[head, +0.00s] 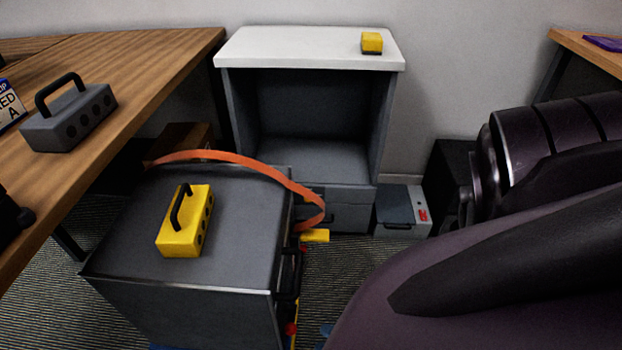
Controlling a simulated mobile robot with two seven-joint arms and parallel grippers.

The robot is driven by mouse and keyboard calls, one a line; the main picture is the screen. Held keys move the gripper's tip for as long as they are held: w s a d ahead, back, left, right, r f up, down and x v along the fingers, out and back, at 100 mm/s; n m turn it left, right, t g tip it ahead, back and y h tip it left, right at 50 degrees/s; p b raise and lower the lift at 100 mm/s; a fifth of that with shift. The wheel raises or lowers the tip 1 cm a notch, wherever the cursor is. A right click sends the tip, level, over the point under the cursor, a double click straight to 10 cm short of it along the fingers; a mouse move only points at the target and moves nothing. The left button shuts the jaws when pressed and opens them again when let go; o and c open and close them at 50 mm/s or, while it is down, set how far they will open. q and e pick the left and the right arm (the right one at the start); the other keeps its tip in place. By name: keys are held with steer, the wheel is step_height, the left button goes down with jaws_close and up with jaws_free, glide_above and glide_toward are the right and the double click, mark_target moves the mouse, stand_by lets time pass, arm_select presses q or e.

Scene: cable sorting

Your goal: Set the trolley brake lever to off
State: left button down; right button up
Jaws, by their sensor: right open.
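The grey box-shaped body that looks like the trolley (240,260) stands in front of me at lower left. An orange strap (235,158) arches over its back edge. A short yellow piece (315,236) sticks out at its right side, and a red knob (291,329) shows lower on that side. I cannot tell which of these, if any, is the brake lever, nor its setting. My right arm fills the lower right; its gripper is open and apart from the trolley, with its fingertips not clearly visible. My left gripper is not clearly in view.
A yellow handled box (182,235) rests on the trolley top. A wooden desk (130,75) with a grey handled box (70,118) is at left. A white-topped cabinet (300,45) stands behind. A grey case (400,212) sits on the floor beside it.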

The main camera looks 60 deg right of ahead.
steer(key=shift+s+a, duration=0.1)
steer(key=shift+s, duration=1.2)
